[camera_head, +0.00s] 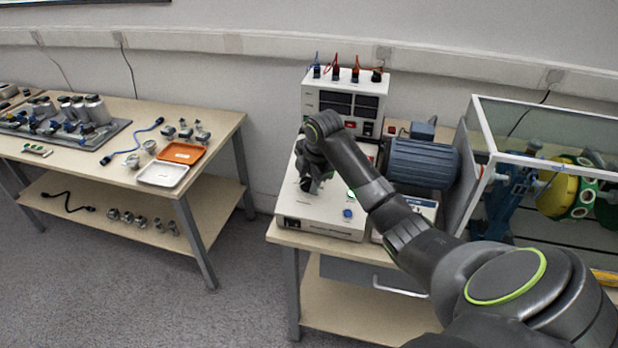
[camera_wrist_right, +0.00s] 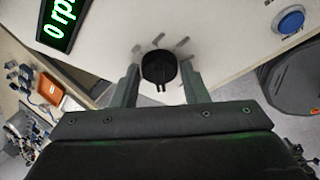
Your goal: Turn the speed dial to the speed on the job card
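The speed dial (camera_wrist_right: 159,68) is a round black knob on the white sloping face of the control box (camera_head: 322,215). In the right wrist view it sits between the two fingers of my right gripper (camera_wrist_right: 161,84), with a visible gap on each side. The gripper is open, pointing at the panel; in the head view (camera_head: 312,182) it is over the box and largely covers the dial. I cannot make out a job card with a readable speed. My left gripper is out of view.
A blue button (camera_wrist_right: 290,20) is on the same panel; it also shows in the head view (camera_head: 348,213). A power unit (camera_head: 345,101) with leads stands behind, a blue-grey motor (camera_head: 422,163) to the right, then a clear-sided guard (camera_head: 480,150). Another table (camera_head: 222,128) is at left.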

